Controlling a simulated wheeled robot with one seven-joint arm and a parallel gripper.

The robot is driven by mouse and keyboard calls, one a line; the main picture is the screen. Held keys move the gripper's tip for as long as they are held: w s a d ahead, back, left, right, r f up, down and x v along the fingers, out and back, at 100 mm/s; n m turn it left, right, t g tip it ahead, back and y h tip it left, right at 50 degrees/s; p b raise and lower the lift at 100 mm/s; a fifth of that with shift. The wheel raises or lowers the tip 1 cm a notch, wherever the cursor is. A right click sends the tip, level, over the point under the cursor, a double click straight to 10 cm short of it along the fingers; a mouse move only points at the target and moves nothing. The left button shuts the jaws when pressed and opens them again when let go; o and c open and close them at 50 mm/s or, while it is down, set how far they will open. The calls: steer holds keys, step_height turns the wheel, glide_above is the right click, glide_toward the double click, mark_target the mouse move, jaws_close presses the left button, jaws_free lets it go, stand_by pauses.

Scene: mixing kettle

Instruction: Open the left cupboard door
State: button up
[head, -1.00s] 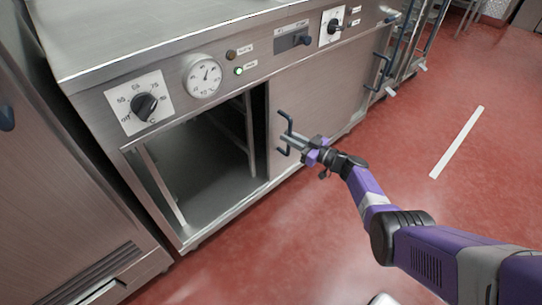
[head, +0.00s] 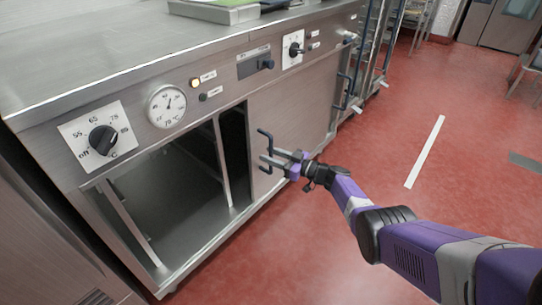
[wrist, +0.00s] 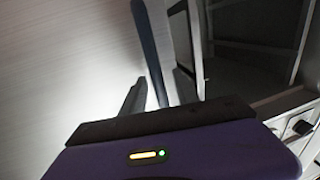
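The left cupboard opening (head: 165,205) under the dials stands wide open at its left part. The steel door (head: 295,120) covers the right side of the front. A dark handle (head: 264,140) stands upright near the door's left edge. My gripper (head: 280,160) is at the handle's lower part. In the wrist view the handle (wrist: 150,50) runs down between my gripper's (wrist: 162,92) two fingers. The fingers are apart; whether both press on the handle I cannot tell.
A temperature knob (head: 103,140), a round gauge (head: 166,106) and a second knob (head: 295,49) line the panel above. An inner post (head: 222,160) stands in the opening. A rack (head: 375,45) stands to the right. The red floor (head: 330,240) in front is clear.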

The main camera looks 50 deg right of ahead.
steer(key=s+d+p, duration=0.1)
steer(key=s+p, duration=0.2)
steer(key=s, duration=0.4)
steer(key=shift+s+d, duration=0.25)
steer(key=shift+s, duration=0.1)
stand_by(0.4)
